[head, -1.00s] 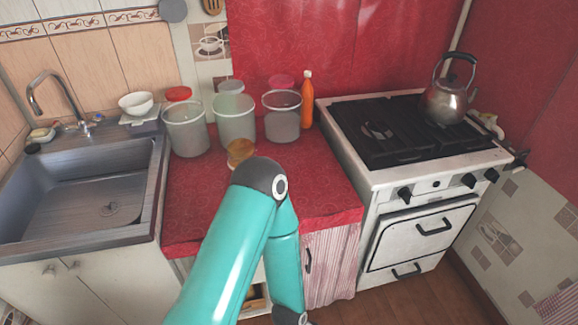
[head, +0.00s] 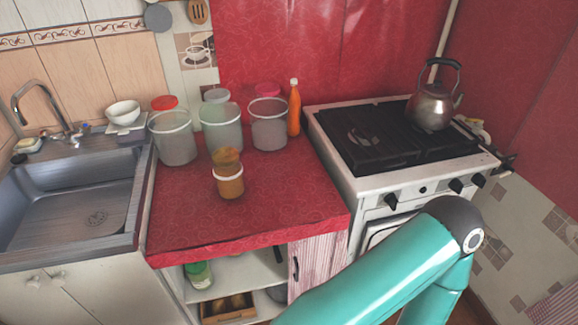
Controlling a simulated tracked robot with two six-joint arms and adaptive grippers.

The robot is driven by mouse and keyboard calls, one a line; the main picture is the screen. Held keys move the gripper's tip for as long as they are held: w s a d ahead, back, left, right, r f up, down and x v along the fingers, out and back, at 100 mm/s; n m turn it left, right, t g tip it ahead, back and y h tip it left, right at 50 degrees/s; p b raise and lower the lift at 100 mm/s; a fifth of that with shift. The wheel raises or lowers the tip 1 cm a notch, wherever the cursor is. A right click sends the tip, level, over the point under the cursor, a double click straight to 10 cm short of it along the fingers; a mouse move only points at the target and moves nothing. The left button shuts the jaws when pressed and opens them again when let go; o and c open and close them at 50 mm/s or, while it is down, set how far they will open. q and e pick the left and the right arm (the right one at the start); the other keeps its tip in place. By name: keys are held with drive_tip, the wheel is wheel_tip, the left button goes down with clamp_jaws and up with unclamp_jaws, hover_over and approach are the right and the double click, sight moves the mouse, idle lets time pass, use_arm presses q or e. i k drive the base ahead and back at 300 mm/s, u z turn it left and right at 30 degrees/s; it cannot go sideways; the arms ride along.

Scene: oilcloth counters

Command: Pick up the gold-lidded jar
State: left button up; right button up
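The gold-lidded jar (head: 229,184) stands upright on the red counter, a little in front of the larger tubs. It is small, with orange-brown contents and a pale rim; its gold-brown lid (head: 226,156) shows just above and behind the rim. I cannot tell whether the lid is seated on it. Nothing covers the jar in this view. Neither gripper is in view. One of my teal arms crosses the lower right, with its elbow in front of the stove and its far end out of frame.
Several larger tubs stand behind the jar, including a clear one (head: 174,142). An orange bottle (head: 294,110) is beside them. The stove (head: 348,186) with a kettle (head: 432,107) is right, the sink (head: 75,205) left. The red counter (head: 290,195) is clear in front and right of the jar.

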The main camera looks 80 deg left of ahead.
sight(230, 181)
drive_tip(key=u, duration=0.05)
drive_tip(key=k, duration=0.95)
drive_tip(key=u, duration=1.3)
drive_tip(key=i, duration=0.3)
drive_tip(key=k, duration=0.45)
drive_tip(key=u, duration=0.3)
drive_tip(key=i, duration=0.45)
drive_tip(key=z, duration=0.1)
